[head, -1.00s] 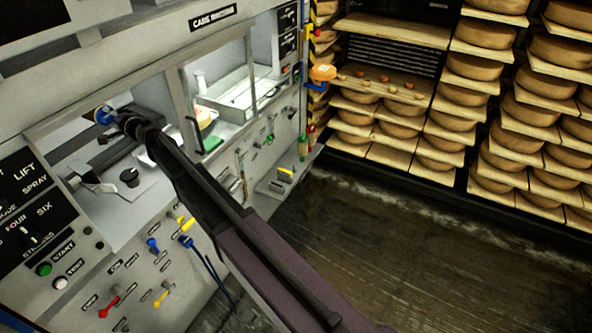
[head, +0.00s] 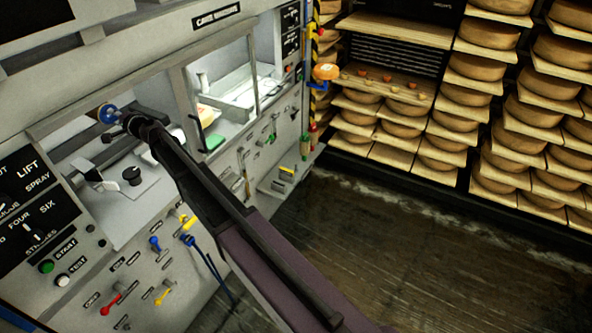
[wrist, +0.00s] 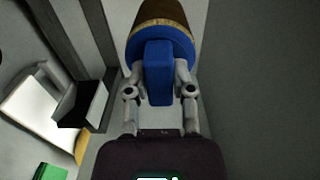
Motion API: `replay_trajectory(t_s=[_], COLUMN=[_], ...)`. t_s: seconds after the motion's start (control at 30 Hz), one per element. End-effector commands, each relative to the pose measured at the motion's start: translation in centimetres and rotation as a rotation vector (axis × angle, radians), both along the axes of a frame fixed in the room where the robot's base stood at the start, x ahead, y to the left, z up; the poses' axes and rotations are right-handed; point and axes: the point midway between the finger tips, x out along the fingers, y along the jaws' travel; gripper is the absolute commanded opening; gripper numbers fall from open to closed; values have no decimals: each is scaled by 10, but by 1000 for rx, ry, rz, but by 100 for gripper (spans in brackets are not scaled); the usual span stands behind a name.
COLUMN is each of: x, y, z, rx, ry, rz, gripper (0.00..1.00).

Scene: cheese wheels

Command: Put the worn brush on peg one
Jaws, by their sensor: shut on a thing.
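The brush I hold has a blue handle (wrist: 158,72) and a blue round head with a pale band and a brown face (wrist: 158,14) at the top of the wrist view. In the head view its blue end (head: 108,113) shows small at the tip of my arm, in the machine's left opening. My gripper (wrist: 158,75) is shut on the blue handle, one finger on each side. It also shows in the head view (head: 122,118), partly hidden by my arm. I cannot tell which fitting is peg one, nor read the small panel labels.
The lower panel carries a red lever (head: 112,303), a yellow lever (head: 163,295) and blue fittings (head: 154,243). A window post (head: 184,105) stands right of my gripper. A green block (head: 212,142) lies on the ledge. Cheese shelves (head: 405,110) stand at the back right; the floor is clear.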

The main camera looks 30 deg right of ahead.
Motion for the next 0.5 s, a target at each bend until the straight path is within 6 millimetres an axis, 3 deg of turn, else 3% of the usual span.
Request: replay_trajectory(t_s=[0.5], x=[-12], y=[-8], z=[0], rx=[-1], ry=[-1], rz=[0], gripper=[0])
